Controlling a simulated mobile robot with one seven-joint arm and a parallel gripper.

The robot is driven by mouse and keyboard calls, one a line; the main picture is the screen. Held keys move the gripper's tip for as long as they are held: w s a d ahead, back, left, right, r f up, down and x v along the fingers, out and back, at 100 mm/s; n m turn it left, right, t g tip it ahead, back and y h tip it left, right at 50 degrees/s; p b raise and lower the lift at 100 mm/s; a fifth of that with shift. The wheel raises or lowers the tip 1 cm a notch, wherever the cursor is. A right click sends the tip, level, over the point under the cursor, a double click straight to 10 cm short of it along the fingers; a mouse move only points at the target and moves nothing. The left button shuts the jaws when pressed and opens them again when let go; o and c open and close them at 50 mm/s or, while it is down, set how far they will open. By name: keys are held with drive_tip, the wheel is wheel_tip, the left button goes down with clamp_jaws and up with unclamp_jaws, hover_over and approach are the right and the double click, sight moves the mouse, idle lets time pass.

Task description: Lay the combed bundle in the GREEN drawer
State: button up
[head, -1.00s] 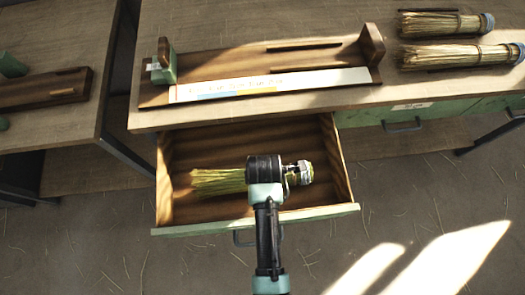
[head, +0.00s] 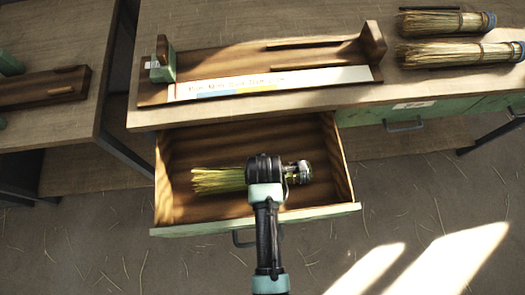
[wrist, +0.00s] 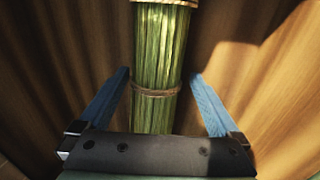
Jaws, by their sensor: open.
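The combed bundle (head: 220,180) of yellow-green straw lies in the open green-fronted drawer (head: 175,218), its bristles to the left and its bound end (head: 300,172) to the right. My gripper (wrist: 158,95) is above the middle of the bundle and hides that part in the head view. In the wrist view the bundle (wrist: 158,65), tied with a cord, runs between the two blue fingers. The fingers are spread, with a gap on each side of the straw. Whether the bundle rests fully on the drawer floor is hard to tell.
A wooden rack with a printed strip (head: 280,83) stands on the bench top above the drawer. Two more straw bundles (head: 450,53) lie at the right of the bench. A second bench (head: 60,60) stands at the left. The drawer has bare floor around the bundle.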

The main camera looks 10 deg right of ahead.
drive_tip(key=p+v, duration=0.2)
drive_tip(key=v, duration=1.1)
drive_tip(key=shift+p, duration=0.35)
